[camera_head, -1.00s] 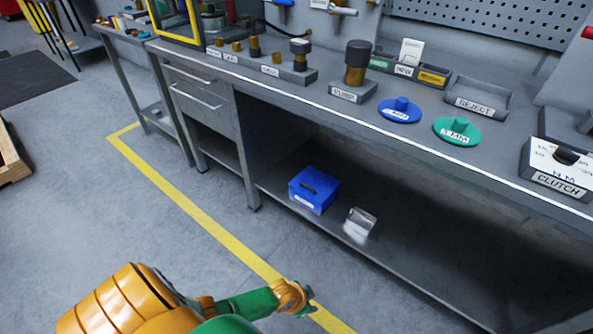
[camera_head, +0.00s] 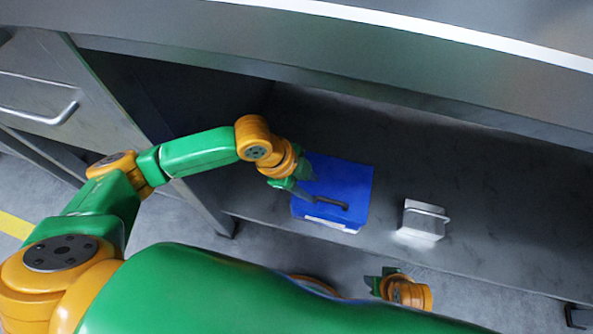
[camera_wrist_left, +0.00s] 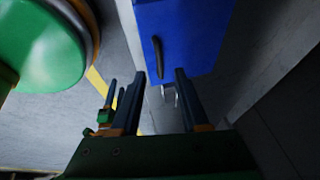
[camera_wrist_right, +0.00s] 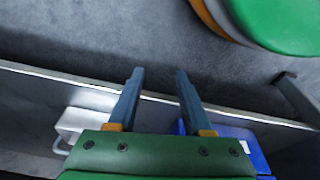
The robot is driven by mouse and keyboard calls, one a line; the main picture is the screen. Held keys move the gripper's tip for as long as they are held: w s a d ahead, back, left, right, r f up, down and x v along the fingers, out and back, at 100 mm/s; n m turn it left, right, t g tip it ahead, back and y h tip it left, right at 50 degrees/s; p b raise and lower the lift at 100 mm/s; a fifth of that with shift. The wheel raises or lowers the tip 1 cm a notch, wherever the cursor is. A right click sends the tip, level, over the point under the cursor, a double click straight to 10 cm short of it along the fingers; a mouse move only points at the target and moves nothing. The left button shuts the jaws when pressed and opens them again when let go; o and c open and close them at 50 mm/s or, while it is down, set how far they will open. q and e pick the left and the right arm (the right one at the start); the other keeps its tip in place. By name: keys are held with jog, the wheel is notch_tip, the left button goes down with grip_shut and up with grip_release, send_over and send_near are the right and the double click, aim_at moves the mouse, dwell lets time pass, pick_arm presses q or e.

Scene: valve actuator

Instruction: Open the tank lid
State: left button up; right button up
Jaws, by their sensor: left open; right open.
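A blue box (camera_head: 345,190) with a dark bar handle (camera_head: 331,203) and a white label stands on the lower shelf. A small silver box (camera_head: 421,220) with a wire handle stands to its right. I cannot tell which one is the tank. My left gripper (camera_head: 307,194) is open at the left of the blue box, close to the handle. In the left wrist view the handle (camera_wrist_left: 157,58) shows just beyond the open fingers, not clasped. My right gripper (camera_head: 372,279) is open and empty, in front of the shelf edge. The right wrist view shows both boxes behind its fingers.
The lower shelf (camera_head: 480,230) is bare to the right of the silver box. The bench top's edge (camera_head: 440,85) overhangs the shelf from above. A drawer unit (camera_head: 50,100) and its leg stand at the left, near my left arm.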

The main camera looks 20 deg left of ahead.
aim_at(323, 198)
pick_arm(q)
jog(key=b+x, duration=0.3)
jog(key=x, duration=0.3)
jog(key=shift+s+d+f+b, duration=0.1)
jog(key=shift+d+f+b, duration=0.2)
jog(key=shift+d+b, duration=0.05)
jog(key=shift+f, duration=0.1)
grip_shut()
pick_arm(e)
jog(key=w+v, duration=0.2)
jog(key=v, duration=0.6)
jog(key=shift+s+r+t, duration=0.2)
jog(key=shift+r+t, duration=0.2)
jog(key=shift+r, duration=0.15)
